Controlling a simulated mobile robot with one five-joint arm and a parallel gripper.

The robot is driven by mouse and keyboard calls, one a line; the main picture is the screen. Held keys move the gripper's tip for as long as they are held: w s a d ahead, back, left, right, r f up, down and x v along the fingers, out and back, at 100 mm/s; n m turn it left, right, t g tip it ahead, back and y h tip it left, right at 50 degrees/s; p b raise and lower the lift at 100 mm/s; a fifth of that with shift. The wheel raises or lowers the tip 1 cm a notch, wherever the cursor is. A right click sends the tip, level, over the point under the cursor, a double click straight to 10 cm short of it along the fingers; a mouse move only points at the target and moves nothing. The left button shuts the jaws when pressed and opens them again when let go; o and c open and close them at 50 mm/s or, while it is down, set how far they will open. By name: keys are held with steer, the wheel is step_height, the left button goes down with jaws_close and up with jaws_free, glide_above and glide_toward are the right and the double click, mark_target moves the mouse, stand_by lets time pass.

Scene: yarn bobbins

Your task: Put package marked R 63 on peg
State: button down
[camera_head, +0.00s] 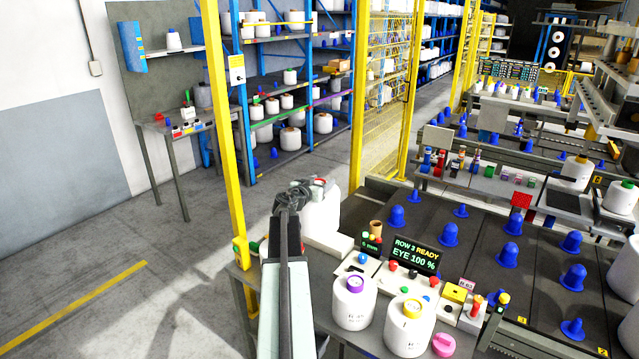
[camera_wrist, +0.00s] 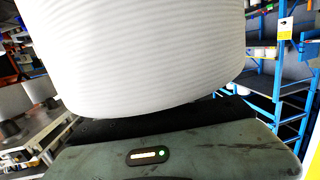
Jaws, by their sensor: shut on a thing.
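My gripper (camera_head: 303,192) is shut on a white yarn package (camera_head: 320,218) with a red and white top, over the near left end of the table. In the wrist view the ribbed white package (camera_wrist: 140,55) fills the upper middle, and no mark on it is readable. Two white packages stand on the table front: one with a purple top (camera_head: 353,305) and one with a yellow top (camera_head: 407,330). Their marks are too small to read surely. Blue pegs, such as the near one (camera_head: 397,217), stand on the dark table top. A pink tag (camera_head: 466,283) seems to read R 63.
A display (camera_head: 415,255) reads ROW 3 READY, EYE 100 %. Around it are a button panel (camera_head: 408,277) and a brown tube (camera_head: 376,229). A yellow post (camera_head: 223,130) and mesh fence (camera_head: 385,95) stand behind. The floor at left is clear.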

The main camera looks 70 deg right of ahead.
steer(key=a+f+b, duration=0.2)
steer(key=f+b, duration=0.8)
steer(key=a+f+b, duration=0.1)
steer(key=f+b, duration=0.9)
steer(key=f, duration=0.1)
steer(key=shift+a+f, duration=0.15)
steer(key=shift+a, duration=0.2)
steer(key=shift+f+b, duration=0.1)
steer(key=shift+b, duration=0.25)
step_height(320, 180, down, 9)
steer(key=b, duration=0.9)
steer(key=shift+f, duration=0.2)
steer(key=shift+f+b, duration=0.3)
steer(key=shift+b, duration=0.2)
steer(key=shift+c, duration=2.1)
jaws_free()
steer(key=shift+r, duration=0.1)
steer(key=shift+a, duration=0.1)
